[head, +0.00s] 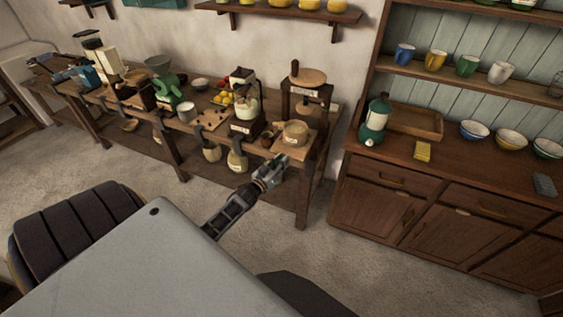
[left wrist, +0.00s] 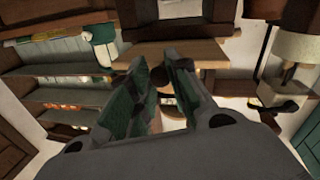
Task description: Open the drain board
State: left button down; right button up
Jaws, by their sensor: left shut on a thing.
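The drain board looks to be the pale wooden board (head: 268,148) at the right end of the long table, with a round tan pot (head: 295,133) on it. In the left wrist view a flat wooden board (left wrist: 195,52) lies just beyond my fingertips. My left gripper (head: 279,163) is at the board's front edge. In the left wrist view its two green-lined fingers (left wrist: 163,78) are closed around a small dark round knob (left wrist: 162,83) under the board. The fingers hide most of the knob. My right gripper is not in view.
A wooden press-like stand (head: 308,95) rises behind the board. Jars, a grinder (head: 245,105) and bowls crowd the table to the left. A cabinet (head: 430,200) with cups and bowls stands at the right. The floor between is clear.

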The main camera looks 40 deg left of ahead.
pick_arm(q)
jog(key=c, duration=1.3)
grip_release()
jog(key=s, duration=1.2)
jog(key=shift+d, duration=0.25)
